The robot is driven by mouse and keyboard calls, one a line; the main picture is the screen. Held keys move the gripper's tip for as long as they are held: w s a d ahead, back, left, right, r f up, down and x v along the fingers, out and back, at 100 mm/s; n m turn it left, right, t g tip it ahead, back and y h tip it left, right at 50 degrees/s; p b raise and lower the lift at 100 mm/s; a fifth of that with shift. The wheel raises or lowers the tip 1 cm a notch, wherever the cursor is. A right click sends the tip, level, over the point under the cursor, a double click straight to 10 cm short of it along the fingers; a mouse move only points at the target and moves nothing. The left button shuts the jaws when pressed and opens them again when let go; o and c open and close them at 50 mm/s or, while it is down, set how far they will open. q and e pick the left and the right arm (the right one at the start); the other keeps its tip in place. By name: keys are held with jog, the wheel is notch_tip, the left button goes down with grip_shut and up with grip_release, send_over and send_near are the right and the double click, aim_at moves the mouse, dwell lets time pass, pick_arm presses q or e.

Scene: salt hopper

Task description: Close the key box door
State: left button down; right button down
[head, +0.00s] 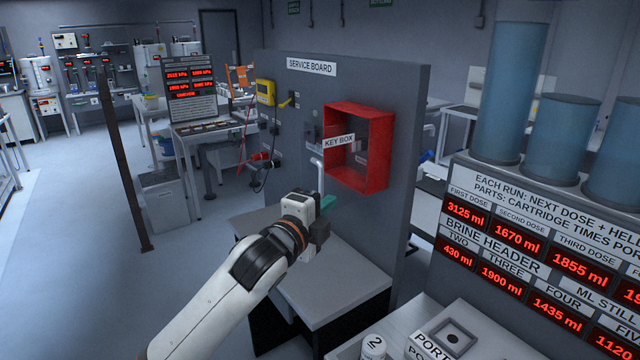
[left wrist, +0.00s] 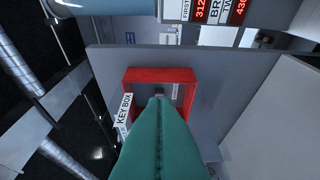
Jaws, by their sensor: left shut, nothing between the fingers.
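The red key box (head: 388,150) is mounted on the grey service board. Its front looks open, with small pale tags visible inside. The KEY BOX label (head: 338,141) sits at its left side. The door panel itself does not show clearly, so I cannot tell its exact angle. My left gripper (head: 328,203) is shut and empty, with green fingers, in front of and below the box's left side. In the left wrist view, the shut fingers (left wrist: 158,110) point toward the red box (left wrist: 160,75) and cover its lower part. The label (left wrist: 123,110) shows left of the fingers. My right gripper is not in view.
A pale bent bar (head: 319,172) stands just above my left gripper. A grey bench (head: 325,290) lies below the board. A yellow device (head: 265,92) and red-black leads hang left of the box. A dose display (head: 540,260) with blue cylinders fills the right.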

aim_at(321, 189)
pick_arm(q)
jog(key=w+p, duration=0.1)
jog(key=w, duration=0.1)
jog(key=w+p, duration=0.1)
jog(key=w, duration=0.1)
jog(key=w+a+p, duration=0.1)
jog(key=w, duration=0.1)
jog(key=shift+w, duration=0.2)
jog(key=shift+d, duration=0.15)
jog(key=shift+w, duration=0.1)
